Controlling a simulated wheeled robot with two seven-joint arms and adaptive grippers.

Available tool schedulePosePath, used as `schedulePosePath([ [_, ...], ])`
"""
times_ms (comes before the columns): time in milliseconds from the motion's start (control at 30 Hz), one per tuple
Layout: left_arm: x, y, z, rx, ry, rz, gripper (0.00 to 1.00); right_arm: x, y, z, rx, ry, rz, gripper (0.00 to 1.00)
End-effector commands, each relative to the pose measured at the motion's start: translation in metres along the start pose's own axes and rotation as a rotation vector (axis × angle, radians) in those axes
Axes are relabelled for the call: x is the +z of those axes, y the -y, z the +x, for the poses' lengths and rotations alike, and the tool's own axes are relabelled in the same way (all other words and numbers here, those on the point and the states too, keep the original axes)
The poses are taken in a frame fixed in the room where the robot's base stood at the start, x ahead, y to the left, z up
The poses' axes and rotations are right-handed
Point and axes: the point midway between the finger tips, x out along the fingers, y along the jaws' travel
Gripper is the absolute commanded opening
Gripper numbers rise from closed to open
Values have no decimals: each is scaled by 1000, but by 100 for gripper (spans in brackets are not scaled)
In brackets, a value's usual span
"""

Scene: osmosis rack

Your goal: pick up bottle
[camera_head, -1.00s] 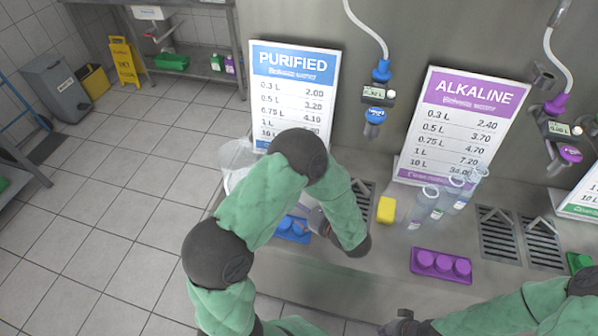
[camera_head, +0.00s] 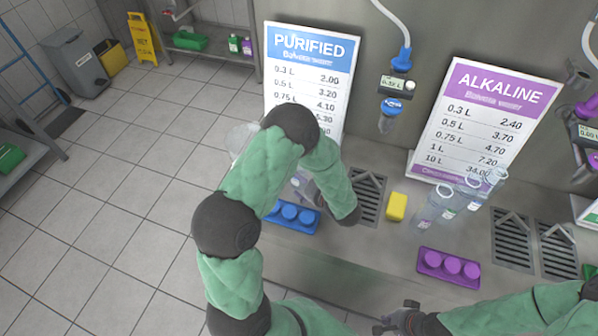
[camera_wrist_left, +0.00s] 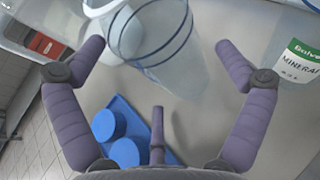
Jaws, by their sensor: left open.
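A clear bottle (camera_wrist_left: 165,45) with thin blue rings stands ahead of my left gripper (camera_wrist_left: 160,62) in the left wrist view. The purple fingers are spread either side of it, and I see no contact. Another clear bottle with a green-and-white label (camera_wrist_left: 298,62) is at the right edge. In the head view my green left arm hides most of the left gripper and the bottles by it. Several clear bottles (camera_head: 440,205) stand in front of the ALKALINE board. My right gripper (camera_head: 392,318) is low in the head view, away from them, its fingers unclear.
A blue tray with caps (camera_wrist_left: 120,125) lies below the left gripper. On the counter are a yellow block (camera_head: 397,207), a purple tray with caps (camera_head: 448,268) and drain grates (camera_head: 512,240). The PURIFIED (camera_head: 310,70) and ALKALINE (camera_head: 484,122) boards stand behind. Dispenser nozzles (camera_head: 391,107) hang above.

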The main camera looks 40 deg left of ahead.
Motion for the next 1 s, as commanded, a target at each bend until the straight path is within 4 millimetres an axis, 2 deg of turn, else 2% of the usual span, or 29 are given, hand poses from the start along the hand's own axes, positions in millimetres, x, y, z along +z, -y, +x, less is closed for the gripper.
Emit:
schedulePosePath([
  [100, 0, -1, 18, 3, 0, -2, 100, 0, -1, 4, 0, 0, 0, 0],
  [200, 0, -1, 27, 2, -1, -1, 100, 0, -2, 5, 0, 0, 0, 0],
  [500, 1, 0, 30, 0, 0, -1, 100, 0, -2, 5, 0, 0, 0, 0],
  [600, 1, 0, 30, 0, 0, -1, 72, 0, -2, 5, 0, 0, 0, 0],
  [633, 1, 0, 30, 0, 0, -1, 65, 0, -2, 5, 0, 0, 0, 0],
  [1000, 2, 0, 30, 0, 0, -1, 64, 0, -2, 5, 0, 0, 0, 0],
])
